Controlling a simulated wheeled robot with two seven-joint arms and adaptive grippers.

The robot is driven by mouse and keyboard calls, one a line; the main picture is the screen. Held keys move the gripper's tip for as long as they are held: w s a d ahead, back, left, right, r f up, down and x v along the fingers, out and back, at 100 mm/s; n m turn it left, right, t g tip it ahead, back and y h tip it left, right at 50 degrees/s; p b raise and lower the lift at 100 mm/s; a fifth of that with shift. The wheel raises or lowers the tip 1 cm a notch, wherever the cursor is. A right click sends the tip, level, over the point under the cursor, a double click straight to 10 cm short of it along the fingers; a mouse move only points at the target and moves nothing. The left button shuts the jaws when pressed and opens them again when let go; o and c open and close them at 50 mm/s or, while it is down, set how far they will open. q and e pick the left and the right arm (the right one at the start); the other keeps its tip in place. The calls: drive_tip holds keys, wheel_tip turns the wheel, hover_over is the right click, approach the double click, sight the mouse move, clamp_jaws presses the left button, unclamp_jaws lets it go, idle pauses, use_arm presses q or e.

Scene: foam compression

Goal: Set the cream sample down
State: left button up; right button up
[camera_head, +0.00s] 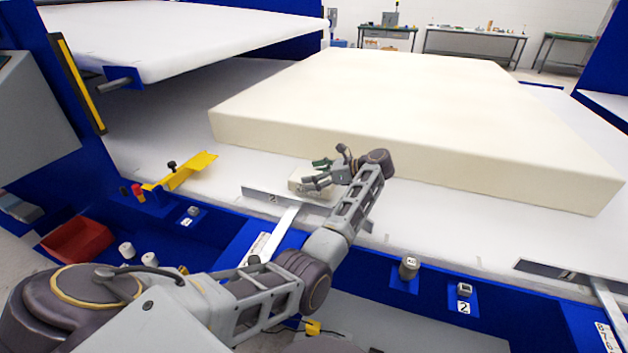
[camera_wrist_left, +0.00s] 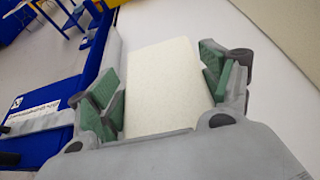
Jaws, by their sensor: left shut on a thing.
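The cream sample (camera_wrist_left: 163,82) is a small pale block that fills the gap between the green-padded fingers in the left wrist view. In the head view only a pale part of the sample (camera_head: 299,176) shows beside the fingers. The fingers and hand hide much of the sample in the head view. I cannot tell whether its underside touches the table. My right gripper is out of view.
A large cream foam slab (camera_head: 400,95) lies just behind the gripper. A yellow bracket (camera_head: 190,170) stands to the left, near a red bin (camera_head: 77,240). A white upper plate (camera_head: 190,35) overhangs the back left. Knobs line the blue front edge.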

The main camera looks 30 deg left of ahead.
use_arm(q)
drive_tip(key=shift+f, duration=0.8)
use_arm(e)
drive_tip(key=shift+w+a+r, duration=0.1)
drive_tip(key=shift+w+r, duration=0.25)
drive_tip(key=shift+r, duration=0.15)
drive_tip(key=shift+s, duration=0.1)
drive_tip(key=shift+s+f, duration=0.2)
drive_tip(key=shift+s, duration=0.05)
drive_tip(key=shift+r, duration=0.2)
use_arm(q)
drive_tip(key=shift+f, duration=0.1)
drive_tip(key=o, duration=0.8)
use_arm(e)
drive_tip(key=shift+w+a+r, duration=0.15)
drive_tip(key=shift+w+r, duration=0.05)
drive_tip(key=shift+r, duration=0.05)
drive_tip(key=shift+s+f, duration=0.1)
